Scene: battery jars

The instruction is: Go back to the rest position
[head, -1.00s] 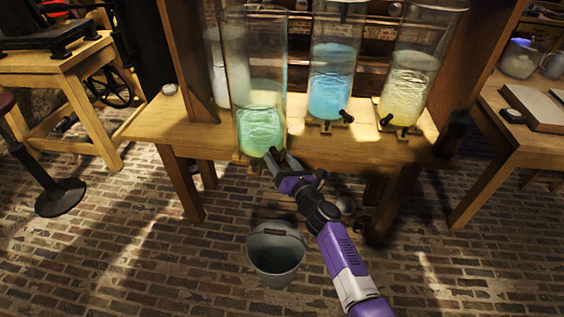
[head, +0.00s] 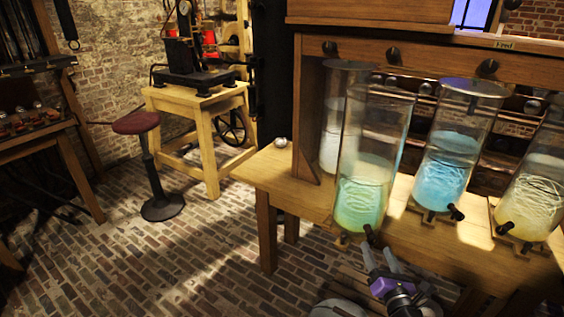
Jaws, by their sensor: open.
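My gripper (head: 382,262) is at the lower right of the head view, in front of the bench edge. Its two fingers are apart and nothing shows between them. They point up toward the black tap (head: 369,235) of the jar with green liquid (head: 360,203); I cannot tell whether they touch it. A jar with blue liquid (head: 442,184) and a jar with yellow liquid (head: 530,207) stand to the right on the wooden bench (head: 270,178). A jar with pale contents (head: 331,150) stands behind the green one.
A bucket (head: 338,309) is partly visible on the brick floor below my gripper. A stool with a red seat (head: 136,122) and a wooden stand with a black press (head: 190,100) are at the left. The brick floor (head: 190,260) between stool and bench is clear.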

